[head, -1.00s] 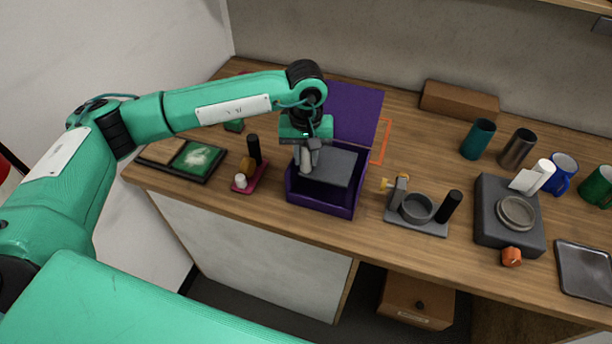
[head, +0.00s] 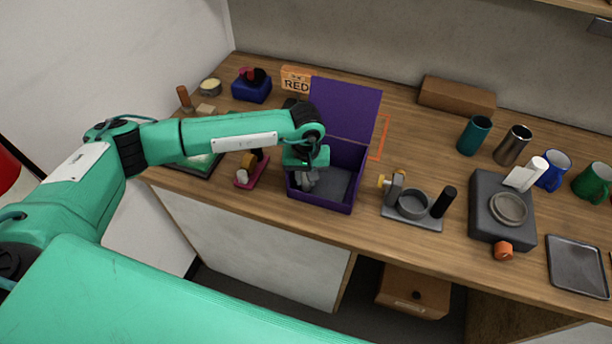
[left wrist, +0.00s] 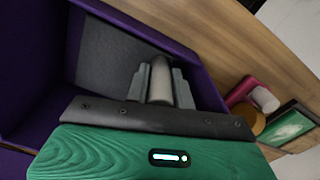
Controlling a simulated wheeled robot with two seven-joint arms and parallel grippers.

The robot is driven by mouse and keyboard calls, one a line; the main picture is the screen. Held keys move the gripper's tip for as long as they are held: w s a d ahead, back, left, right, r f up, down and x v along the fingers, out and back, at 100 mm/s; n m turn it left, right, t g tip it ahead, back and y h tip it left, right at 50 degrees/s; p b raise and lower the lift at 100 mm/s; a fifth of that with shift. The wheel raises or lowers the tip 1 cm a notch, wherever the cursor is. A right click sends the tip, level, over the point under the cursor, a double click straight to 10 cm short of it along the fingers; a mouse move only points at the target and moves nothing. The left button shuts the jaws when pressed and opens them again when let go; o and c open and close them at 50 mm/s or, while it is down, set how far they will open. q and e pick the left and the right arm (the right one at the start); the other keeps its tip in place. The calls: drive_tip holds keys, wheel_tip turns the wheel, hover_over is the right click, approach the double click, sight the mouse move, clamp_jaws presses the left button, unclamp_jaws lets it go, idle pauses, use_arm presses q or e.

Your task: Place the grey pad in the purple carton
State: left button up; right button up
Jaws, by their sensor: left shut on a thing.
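The purple carton (head: 318,205) stands on the counter with its lid (head: 346,110) open at the back. The flat grey pad (head: 338,184) is inside the carton, low between its walls. In the left wrist view the grey pad (left wrist: 108,60) lies within the purple walls (left wrist: 195,62), with a pale rounded grip (left wrist: 161,82) standing up from it. My left gripper (head: 306,183) reaches down into the left side of the carton, its fingers shut on that grip. The gripper hides part of the pad; whether the pad touches the floor all over is unclear. My right gripper is not in view.
A grey device (head: 490,225), mugs and cups are farther right.

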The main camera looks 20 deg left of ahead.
use_arm(q)
drive_tip(key=shift+f, duration=0.2)
drive_tip(key=o, duration=0.7)
drive_tip(key=shift+r, duration=0.1)
drive_tip(key=shift+r, duration=0.15)
drive_tip(key=shift+w+r, duration=0.1)
drive_tip(key=shift+r, duration=0.05)
wheel_tip(320, 180, up, 11)
drive_tip(key=b, duration=0.4)
drive_tip(key=shift+b, duration=0.35)
drive_tip(key=shift+r, duration=0.35)
